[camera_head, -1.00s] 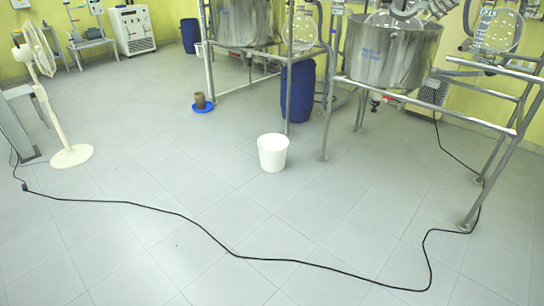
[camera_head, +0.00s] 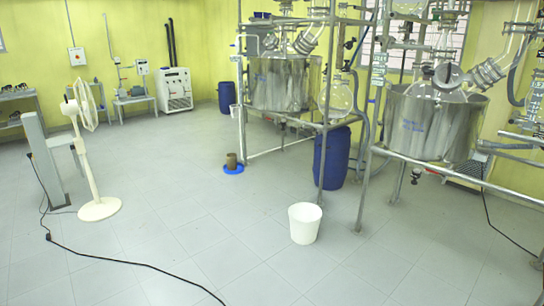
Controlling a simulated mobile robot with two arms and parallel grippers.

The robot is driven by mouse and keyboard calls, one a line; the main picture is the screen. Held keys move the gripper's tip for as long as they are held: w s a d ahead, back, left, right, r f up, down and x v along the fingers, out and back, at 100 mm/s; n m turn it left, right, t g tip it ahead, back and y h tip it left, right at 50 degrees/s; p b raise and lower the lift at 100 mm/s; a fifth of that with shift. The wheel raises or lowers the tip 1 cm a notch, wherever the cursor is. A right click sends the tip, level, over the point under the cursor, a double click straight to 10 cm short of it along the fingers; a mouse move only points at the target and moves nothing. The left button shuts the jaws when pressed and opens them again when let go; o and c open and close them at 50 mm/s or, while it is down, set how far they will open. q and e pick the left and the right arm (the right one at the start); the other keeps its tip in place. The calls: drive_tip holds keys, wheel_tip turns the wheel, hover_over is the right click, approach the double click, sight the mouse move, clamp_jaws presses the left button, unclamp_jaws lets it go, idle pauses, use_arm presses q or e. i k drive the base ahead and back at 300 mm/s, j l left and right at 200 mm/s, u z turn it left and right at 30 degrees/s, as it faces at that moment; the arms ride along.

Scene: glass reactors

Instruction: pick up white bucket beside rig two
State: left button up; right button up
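The white bucket (camera_head: 305,225) stands upright on the grey tiled floor, right of the middle of the head view. It is open at the top and nothing shows above its rim. It stands in front of a blue drum (camera_head: 332,158) and left of the front leg of the nearer steel reactor rig (camera_head: 430,122). A second steel reactor rig (camera_head: 283,84) stands farther back. Which of them is rig two I cannot tell. Neither of my grippers is in view.
A white pedestal fan (camera_head: 99,208) stands at the left. A black cable (camera_head: 120,261) runs across the floor in front. A blue dish with a brown pot (camera_head: 232,164) sits on the floor farther back. A white cabinet (camera_head: 174,90) stands at the back wall. The middle floor is clear.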

sight(305, 218)
drive_tip(key=i+j+u, duration=0.15)
drive_tip(key=i, duration=1.05)
drive_tip(key=i+j+u, duration=0.2)
drive_tip(key=i, duration=1)
